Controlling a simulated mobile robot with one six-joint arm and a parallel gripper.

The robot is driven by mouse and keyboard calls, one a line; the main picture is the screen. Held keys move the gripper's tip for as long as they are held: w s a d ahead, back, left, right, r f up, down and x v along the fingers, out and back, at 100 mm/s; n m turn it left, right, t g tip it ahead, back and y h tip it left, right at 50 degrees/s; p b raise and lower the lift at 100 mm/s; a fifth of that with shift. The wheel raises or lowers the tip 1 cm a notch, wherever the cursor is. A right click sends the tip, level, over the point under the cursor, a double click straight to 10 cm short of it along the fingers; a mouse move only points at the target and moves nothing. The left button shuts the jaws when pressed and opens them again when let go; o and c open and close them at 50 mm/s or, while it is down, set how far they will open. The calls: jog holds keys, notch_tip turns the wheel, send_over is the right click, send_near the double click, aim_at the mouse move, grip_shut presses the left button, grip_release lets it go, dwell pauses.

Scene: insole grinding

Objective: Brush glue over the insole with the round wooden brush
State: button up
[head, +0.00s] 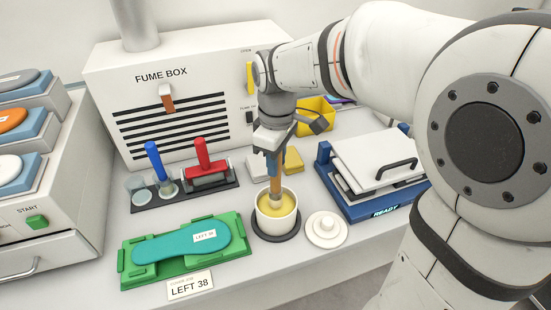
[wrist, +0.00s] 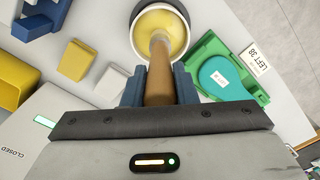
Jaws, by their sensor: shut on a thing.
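My gripper (head: 273,163) is shut on the wooden handle of the round brush (head: 277,182) and holds it upright over the white glue pot (head: 262,223). The brush's pale lower end is in or just at the yellow glue (head: 288,210); its tip is hidden. In the wrist view the brush (wrist: 160,75) runs from between the blue fingers into the glue pot (wrist: 138,53). The teal insole (head: 170,244), labelled LEFT 38, lies in a green holder (head: 131,281) left of the pot. It also shows in the wrist view (wrist: 219,77).
A white round lid (head: 327,229) lies right of the pot. Behind are a dark tray (head: 147,208) with blue- and red-handled tools, white and yellow blocks (head: 292,163), and the fume box (head: 190,70). A blue press (head: 350,211) marked READY stands at right.

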jog(key=shift+f, duration=0.4)
dwell(1.1)
jog(key=shift+r+p, duration=2.55)
jog(key=shift+r, duration=1.05)
jog(key=shift+s+f, duration=0.1)
jog(key=shift+f, duration=0.05)
